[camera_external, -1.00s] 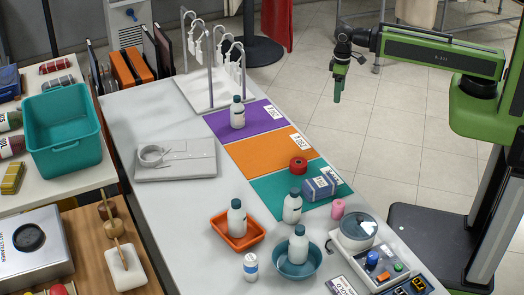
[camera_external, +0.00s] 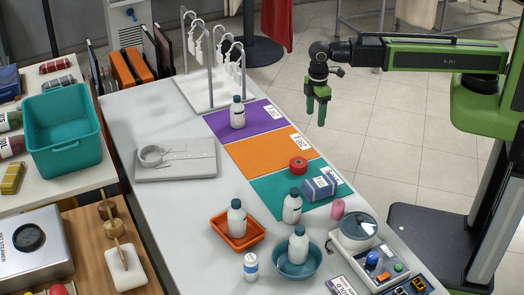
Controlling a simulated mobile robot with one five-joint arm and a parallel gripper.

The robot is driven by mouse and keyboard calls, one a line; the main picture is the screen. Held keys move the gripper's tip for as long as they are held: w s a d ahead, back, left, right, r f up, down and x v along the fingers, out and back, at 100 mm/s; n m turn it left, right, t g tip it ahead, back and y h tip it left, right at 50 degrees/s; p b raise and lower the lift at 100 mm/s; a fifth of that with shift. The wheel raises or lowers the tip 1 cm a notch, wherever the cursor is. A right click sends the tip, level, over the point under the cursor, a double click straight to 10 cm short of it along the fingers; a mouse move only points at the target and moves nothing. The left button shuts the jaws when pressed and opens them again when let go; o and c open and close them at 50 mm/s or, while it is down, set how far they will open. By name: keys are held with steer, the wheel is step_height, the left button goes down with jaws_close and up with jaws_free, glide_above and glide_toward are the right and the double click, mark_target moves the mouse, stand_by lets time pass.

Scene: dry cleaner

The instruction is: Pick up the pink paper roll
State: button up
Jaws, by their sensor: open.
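The pink paper roll (camera_external: 338,209) stands upright on the grey table near its right edge. It is between the blue box on the teal mat and the round-topped device. My gripper (camera_external: 316,115) hangs from the green arm, pointing down, with its green fingers apart and nothing between them. It is well above the table's height and farther back in the picture than the pink roll, not touching anything.
A teal bowl (camera_external: 312,262) holds another bottle. The purple mat (camera_external: 215,125) lies farther back.

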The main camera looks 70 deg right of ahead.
steer(key=s+a+r+n+p, duration=0.1)
steer(key=s+a+n, duration=0.15)
steer(key=a, duration=0.55)
steer(key=s+a+r+n, duration=0.1)
steer(key=s+a, duration=0.2)
steer(key=a, duration=0.5)
steer(key=n+p, duration=0.1)
steer(key=n, duration=0.2)
glide_toward(339, 203)
steer(key=shift+m, duration=0.25)
steer(key=f+b, duration=0.2)
steer(key=b, duration=0.2)
steer(key=f+b, duration=0.1)
steer(key=b, duration=0.3)
steer(key=f+b, duration=0.2)
steer(key=b, duration=0.2)
steer(key=shift+a+f, duration=0.25)
steer(key=shift+f, duration=0.05)
steer(key=shift+r, duration=0.1)
steer(key=f+b, duration=0.5)
steer(key=shift+d+f, duration=0.15)
steer(key=shift+d, duration=0.1)
jaws_close()
